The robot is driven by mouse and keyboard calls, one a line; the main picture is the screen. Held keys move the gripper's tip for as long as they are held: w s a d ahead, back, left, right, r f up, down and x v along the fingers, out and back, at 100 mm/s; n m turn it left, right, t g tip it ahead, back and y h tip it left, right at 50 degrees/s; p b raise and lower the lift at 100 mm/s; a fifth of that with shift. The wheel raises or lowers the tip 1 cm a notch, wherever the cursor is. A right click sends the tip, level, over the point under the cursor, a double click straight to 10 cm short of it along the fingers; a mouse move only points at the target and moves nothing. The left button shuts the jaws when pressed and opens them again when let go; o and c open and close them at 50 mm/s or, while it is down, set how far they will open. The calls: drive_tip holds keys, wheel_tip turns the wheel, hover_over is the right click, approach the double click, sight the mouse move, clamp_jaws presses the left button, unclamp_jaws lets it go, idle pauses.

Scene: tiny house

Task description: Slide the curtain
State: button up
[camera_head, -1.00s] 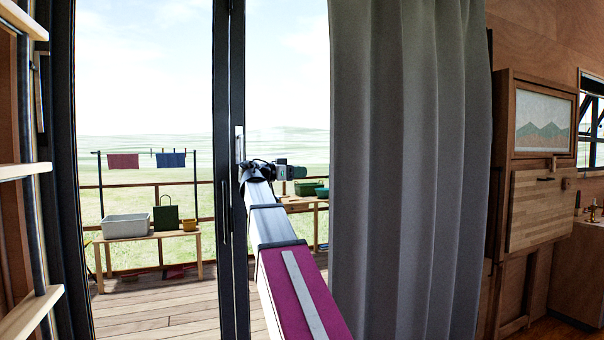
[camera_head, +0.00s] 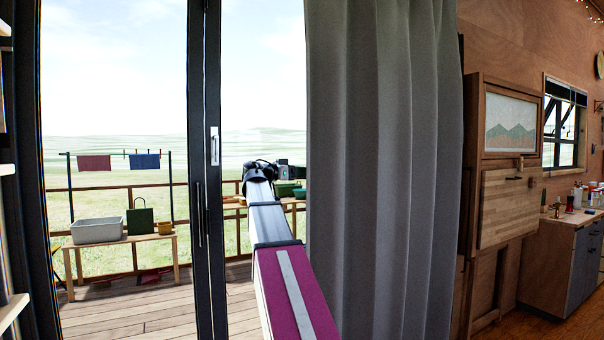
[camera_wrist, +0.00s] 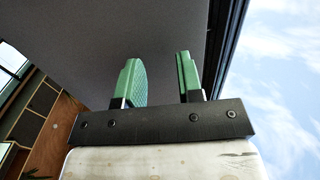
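The grey curtain (camera_head: 385,170) hangs in folds over the right part of the glass door in the head view. In the wrist view the curtain (camera_wrist: 165,40) fills the upper middle as a dark grey surface beyond the fingers. My gripper (camera_head: 298,172) is at the end of my outstretched arm, close to the curtain's left edge. In the wrist view my gripper (camera_wrist: 160,80) has its two green fingers apart, with a clear gap between them and no cloth visibly held. Whether a finger touches the curtain cannot be told.
The black door frame (camera_head: 205,170) with a handle stands left of my arm. Outside are a deck, a bench (camera_head: 125,242) with a tub, and a clothes line. A wooden cabinet (camera_head: 505,160) and counter stand right of the curtain. Shelf edges show at far left.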

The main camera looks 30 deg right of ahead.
sight(326, 170)
drive_tip(key=shift+d, duration=0.85)
drive_tip(key=shift+c, duration=0.3)
clamp_jaws()
drive_tip(key=d, duration=0.4)
drive_tip(key=shift+w+d, duration=0.1)
drive_tip(key=shift+d, duration=0.25)
drive_tip(key=shift+o, duration=0.3)
unclamp_jaws()
drive_tip(key=shift+a, duration=0.15)
